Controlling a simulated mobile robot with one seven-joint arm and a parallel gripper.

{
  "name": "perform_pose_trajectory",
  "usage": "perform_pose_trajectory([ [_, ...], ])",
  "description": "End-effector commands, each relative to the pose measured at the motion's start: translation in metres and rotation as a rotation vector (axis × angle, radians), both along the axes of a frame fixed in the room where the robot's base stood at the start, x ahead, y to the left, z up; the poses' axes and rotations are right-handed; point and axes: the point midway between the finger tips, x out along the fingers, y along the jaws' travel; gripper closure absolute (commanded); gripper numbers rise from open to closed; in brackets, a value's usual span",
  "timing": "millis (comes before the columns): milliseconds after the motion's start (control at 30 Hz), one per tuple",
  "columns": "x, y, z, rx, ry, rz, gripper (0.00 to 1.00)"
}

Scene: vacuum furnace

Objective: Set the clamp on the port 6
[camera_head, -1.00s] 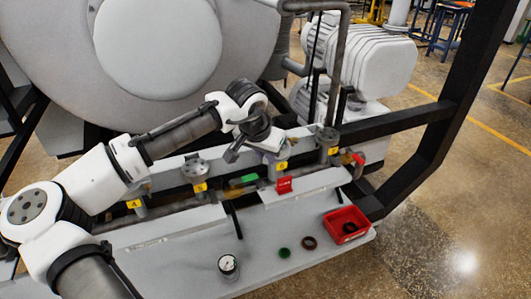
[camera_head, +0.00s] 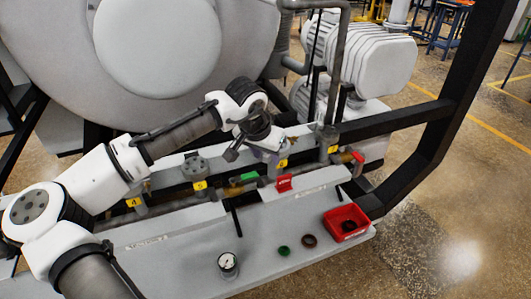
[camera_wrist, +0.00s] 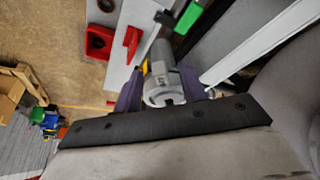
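My gripper (camera_head: 266,153) is pointed down at the pipe row, at the port with the yellow 6 label (camera_head: 282,163). The arm's wrist hides most of that port in the head view. In the wrist view my purple fingers (camera_wrist: 161,92) sit on both sides of a grey round fitting and look closed against it. The fitting's grey slotted end, apparently the clamp (camera_wrist: 164,97), faces the camera between them. I cannot clearly tell the clamp from the port beneath it.
Port 5 (camera_head: 195,168) and another capped port (camera_head: 327,137) stand on either side. The front shelf holds a gauge (camera_head: 228,264), a green ring (camera_head: 284,251), a dark ring (camera_head: 309,241) and a red bin (camera_head: 346,222).

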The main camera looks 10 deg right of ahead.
Motion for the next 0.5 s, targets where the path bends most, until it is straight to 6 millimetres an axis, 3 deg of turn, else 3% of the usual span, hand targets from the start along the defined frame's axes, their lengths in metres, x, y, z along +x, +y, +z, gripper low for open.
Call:
perform_pose_trajectory([
  [267,-0.002,0.001,0.005,-0.001,-0.001,0.000,0.59],
  [500,-0.015,0.012,0.045,-0.001,-0.003,0.001,0.59],
])
